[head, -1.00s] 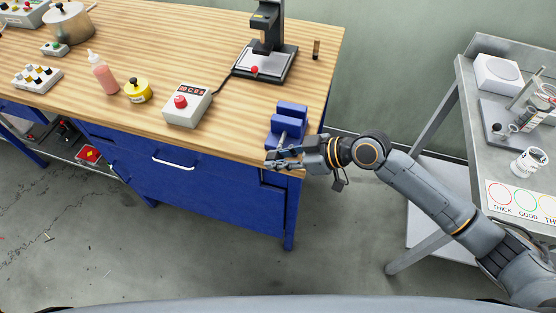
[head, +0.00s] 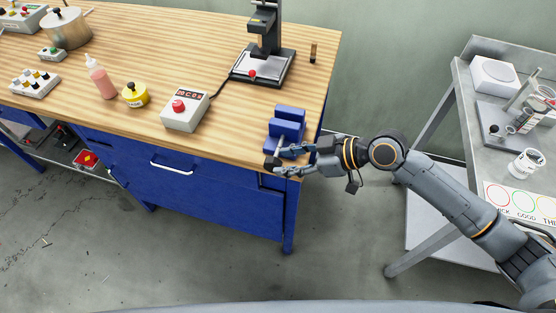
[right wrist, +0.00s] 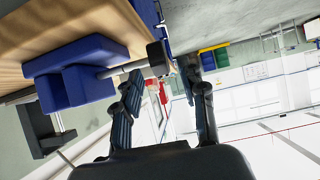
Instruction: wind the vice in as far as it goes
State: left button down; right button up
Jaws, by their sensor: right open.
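The blue vice (head: 288,122) sits at the right front corner of the wooden bench. In the right wrist view the vice (right wrist: 85,68) shows its blue jaws, and a metal screw (right wrist: 128,67) runs from it to a dark handle (right wrist: 158,56). My right gripper (head: 276,161) is open at the front of the vice, with its fingers on either side of the handle. In the right wrist view the gripper (right wrist: 163,72) has the handle between and just beyond its fingertips. Whether a finger touches it I cannot tell. My left gripper is out of view.
A grey box with a red button (head: 186,110), a yellow pot (head: 135,95) and a pink bottle (head: 102,80) stand left on the bench. A black press stand (head: 265,60) is behind the vice. A metal side table (head: 462,85) stands to the right, across a gap.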

jog(key=v, duration=0.8)
jog(key=shift+d, duration=0.25)
